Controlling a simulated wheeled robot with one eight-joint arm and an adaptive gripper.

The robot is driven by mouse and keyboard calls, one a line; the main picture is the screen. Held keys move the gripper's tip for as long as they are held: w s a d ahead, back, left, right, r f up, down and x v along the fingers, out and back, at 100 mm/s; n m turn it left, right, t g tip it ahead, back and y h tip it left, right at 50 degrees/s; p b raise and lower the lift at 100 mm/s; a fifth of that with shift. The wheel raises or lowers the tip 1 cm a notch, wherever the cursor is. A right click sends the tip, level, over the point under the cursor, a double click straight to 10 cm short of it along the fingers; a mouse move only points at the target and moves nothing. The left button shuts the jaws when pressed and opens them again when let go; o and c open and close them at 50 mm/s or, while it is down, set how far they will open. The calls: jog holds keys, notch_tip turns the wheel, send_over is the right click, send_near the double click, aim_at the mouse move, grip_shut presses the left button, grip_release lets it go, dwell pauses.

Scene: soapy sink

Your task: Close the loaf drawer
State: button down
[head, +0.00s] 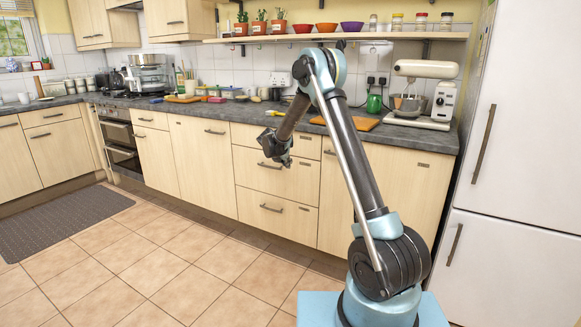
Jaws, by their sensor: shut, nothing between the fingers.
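A stack of pale wood drawers stands under the counter in the middle of the head view. It has a top drawer (306,146), a middle drawer (302,181) and a bottom drawer (290,222), each with a dark bar handle. Their fronts look flush with the cabinets, with no clear gap. I cannot tell which is the loaf drawer, and no loaf is visible. My gripper (284,162) is shut and empty. It hangs pointing downward in front of the top and middle drawers and hides part of both. Whether it touches a front cannot be told.
The grey counter (420,136) carries a stand mixer (440,98), a green mug (374,104) and a wooden board (352,123). A white fridge (520,180) stands close on the right. The tiled floor before the drawers is clear; a dark mat (60,220) lies left.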

jog(key=v, duration=0.8)
jog(key=s+d+r+m+g, duration=0.1)
jog(key=s+d+r+m, duration=0.35)
jog(key=s+d, duration=0.4)
jog(key=s+d+r+m+g+y, duration=0.1)
jog(key=s+d+r+m, duration=0.2)
jog(key=s+d+m, duration=0.35)
jog(key=s+d+r+m+g, duration=0.2)
jog(key=s+d+r+m, duration=0.15)
jog(key=s+d, duration=0.65)
jog(key=s+d+f+m+y, duration=0.1)
jog(key=s+f+m, duration=0.3)
jog(key=s, duration=0.7)
jog(key=s+d+f+m+g+y, duration=0.1)
jog(key=s+f+m, duration=0.3)
jog(key=s, duration=0.7)
jog(key=s+d+f+m+y, duration=0.1)
jog(key=s+f+m, duration=0.3)
jog(key=s+m, duration=0.4)
jog(key=s+d, duration=0.1)
jog(key=s, duration=0.2)
jog(key=shift+s+g, duration=0.35)
jog(key=shift+g, duration=0.05)
jog(key=shift+w+f, duration=0.25)
jog(key=shift+w, duration=0.25)
